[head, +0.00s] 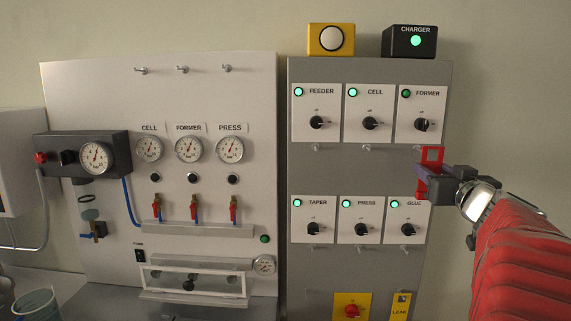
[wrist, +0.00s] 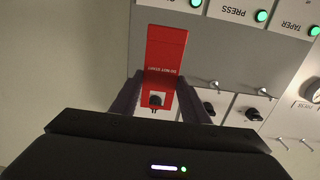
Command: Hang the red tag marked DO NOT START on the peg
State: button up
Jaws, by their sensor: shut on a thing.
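The red tag (head: 421,184) is held in my gripper (head: 437,182) at the right of the grey switch panel, below the FORMER switch. In the wrist view the tag (wrist: 165,48) stands between the two fingers (wrist: 160,98), with DO NOT START lettering across it. Its open window shows a black knob behind. In the head view the window end points up. A small peg (head: 418,147) shows under the FORMER plate, just left of the tag's upper end. I cannot tell whether tag and peg touch. In the wrist view the tag seems to hide that peg.
Similar pegs sit under the other switches, such as the CELL peg (head: 367,148). The FORMER knob (head: 423,124) stands out above the tag; its lamp (head: 406,93) is dark green, while the other switch lamps are bright. The GLUE switch (head: 408,229) is below.

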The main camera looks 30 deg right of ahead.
jog(key=shift+f+x, duration=0.1)
jog(key=shift+x, duration=1.3)
jog(key=shift+f+x, duration=0.15)
jog(key=shift+x, duration=1.3)
jog(key=shift+w+d+f, duration=0.35)
jog(key=shift+w+f, duration=0.05)
jog(key=shift+w, duration=0.1)
jog(key=o, duration=1.1)
jog(key=shift+a, duration=0.1)
jog(key=v, duration=1.3)
jog(key=shift+s, duration=0.3)
